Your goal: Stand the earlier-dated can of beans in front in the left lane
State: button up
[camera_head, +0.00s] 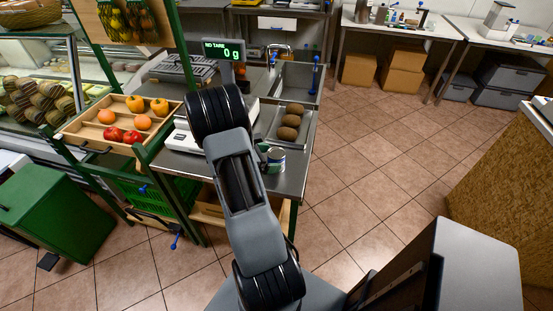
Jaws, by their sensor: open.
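A can (275,159) with a pale top and a teal and white side stands on the metal counter (293,177), near its front right corner. Its label and date are too small to read. My arm rises across the middle of the view and hides what lies directly behind it. A small dark part that looks like my gripper (263,151) shows at the arm's right edge, close to the can's left side. Most of the gripper is hidden, and I cannot tell whether it touches the can. No second can or lane is clearly visible.
A tray (277,136) of brown round produce sits behind the can. A scale display (226,51) reads 0 g. A wooden crate (97,131) of fruit and vegetables stands left. A green bin (55,215) is at lower left. Open tiled floor (370,160) lies right of the counter.

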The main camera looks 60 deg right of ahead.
jog(key=shift+x, duration=0.8)
jog(key=c, duration=1.2)
jog(key=shift+c, duration=0.2)
